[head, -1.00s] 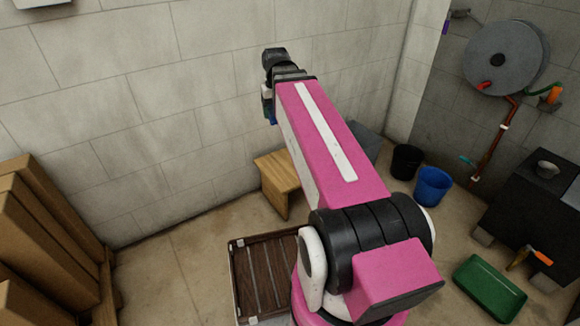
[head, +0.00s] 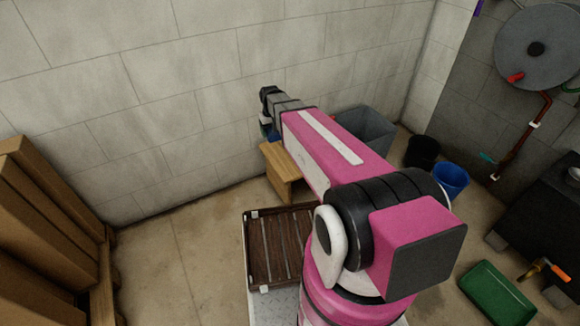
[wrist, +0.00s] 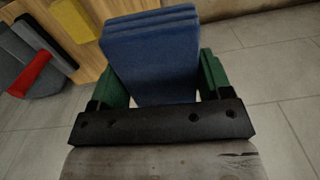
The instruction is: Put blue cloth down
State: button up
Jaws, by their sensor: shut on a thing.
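My gripper (wrist: 160,80) has green fingers, shut on the folded blue cloth (wrist: 150,60), which stands up between them in the wrist view. In the head view, my gripper (head: 266,128) is at the far end of the pink arm, above the back of a small wooden stool (head: 285,178). Only a small blue patch of the cloth shows there. I cannot tell whether the cloth touches anything.
The wrist view shows a wooden surface with a yellow item (wrist: 76,18) and a grey item with a red part (wrist: 40,72). A grey bin (head: 365,128), black bucket (head: 422,152) and blue bucket (head: 449,181) stand right.

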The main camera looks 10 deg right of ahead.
notch_tip(320, 180, down, 11)
jog(key=a+n, duration=0.1)
jog(key=a, duration=0.2)
send_over(290, 166)
notch_tip(290, 166, down, 8)
jog(key=shift+w+r, duration=0.1)
jog(key=shift+d+f, duration=0.1)
jog(key=shift+f, duration=1.95)
jog(key=shift+f, duration=0.1)
jog(key=o, duration=0.8)
